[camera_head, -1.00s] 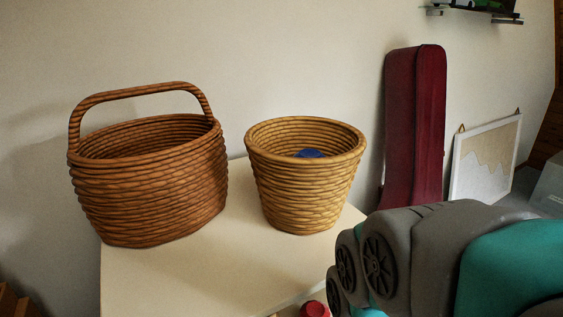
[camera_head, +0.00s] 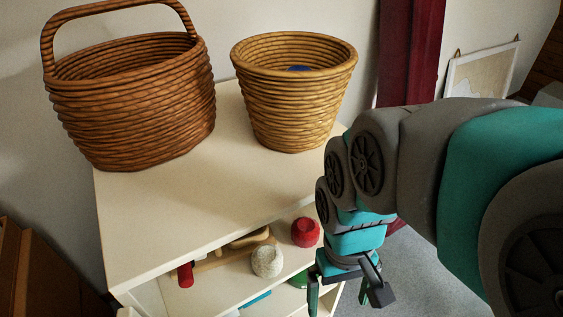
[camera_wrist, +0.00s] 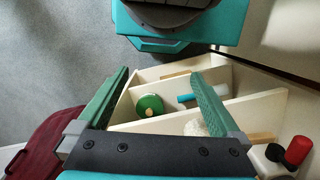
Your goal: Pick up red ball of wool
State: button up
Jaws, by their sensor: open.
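The red ball of wool (camera_head: 305,232) sits on the upper open shelf of the cream cabinet in the head view, near the shelf's right end. A whitish ball (camera_head: 267,261) lies just left of it. My gripper (camera_head: 344,297) hangs pointing down at the cabinet's right front, below and to the right of the red ball and apart from it. In the wrist view my gripper (camera_wrist: 160,76) is open with nothing held between its fingers. I cannot make out the red ball there; the right finger hides part of the shelf.
A brown handled basket (camera_head: 135,110) and a tan basket (camera_head: 290,110) stand on the cabinet top (camera_head: 180,205). A red cylinder (camera_head: 186,275) lies left on the shelf. A green roll (camera_wrist: 149,105) is in a compartment. Floor right is clear.

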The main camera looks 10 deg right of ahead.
aim_at(305, 231)
jog(key=k+l, duration=0.2)
jog(key=l, duration=0.2)
jog(key=k+l, duration=0.2)
jog(key=l, duration=0.2)
jog(key=k+l, duration=0.1)
jog(key=l, duration=0.25)
jog(key=k+l+u, duration=0.1)
jog(key=l, duration=0.25)
jog(key=k+l, duration=0.15)
jog(key=l, duration=0.2)
jog(key=k+l+u, duration=0.1)
jog(key=l, duration=0.3)
jog(key=i, duration=0.15)
